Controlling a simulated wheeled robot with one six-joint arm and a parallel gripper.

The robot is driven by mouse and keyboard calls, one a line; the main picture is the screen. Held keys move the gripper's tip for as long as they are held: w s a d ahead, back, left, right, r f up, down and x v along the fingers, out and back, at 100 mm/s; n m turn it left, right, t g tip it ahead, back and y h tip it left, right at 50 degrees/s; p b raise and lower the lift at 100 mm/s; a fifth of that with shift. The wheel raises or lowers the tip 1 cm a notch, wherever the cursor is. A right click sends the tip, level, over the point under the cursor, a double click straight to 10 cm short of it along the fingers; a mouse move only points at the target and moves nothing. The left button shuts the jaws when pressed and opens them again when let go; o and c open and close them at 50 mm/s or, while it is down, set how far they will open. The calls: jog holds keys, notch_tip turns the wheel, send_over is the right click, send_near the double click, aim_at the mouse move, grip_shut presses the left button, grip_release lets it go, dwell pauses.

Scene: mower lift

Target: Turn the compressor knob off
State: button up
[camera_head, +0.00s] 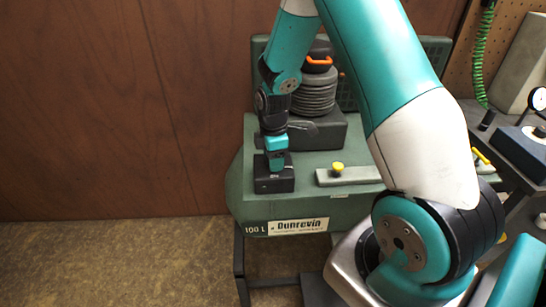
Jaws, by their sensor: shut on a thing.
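The green compressor (350,208) stands against the wooden wall, with a "Dunrevin" label and "100 L" on its front. A small black box (274,184) sits on its top at the front left. My gripper (276,157) points straight down onto this box and is shut at its top. The compressor knob is hidden between the jaws, so its turn position cannot be seen.
A yellow knob (337,168) on a grey bar lies to the right of the box. The dark ribbed pump (315,93) with an orange ring stands behind. A dark bench with a gauge (538,99) is at the right. The floor at the left (120,262) is clear.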

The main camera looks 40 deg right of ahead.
jog(key=shift+w, duration=0.1)
jog(key=m, duration=0.4)
jog(key=shift+m, duration=0.4)
jog(key=m, duration=0.4)
jog(key=shift+r+m+p, duration=0.1)
jog(key=shift+m+p, duration=0.2)
jog(key=shift+p, duration=0.1)
jog(key=m, duration=0.4)
jog(key=shift+w+m, duration=0.1)
jog(key=shift+m, duration=2.1)
jog(key=o, duration=0.8)
jog(key=shift+c, duration=0.2)
jog(key=shift+o, duration=0.8)
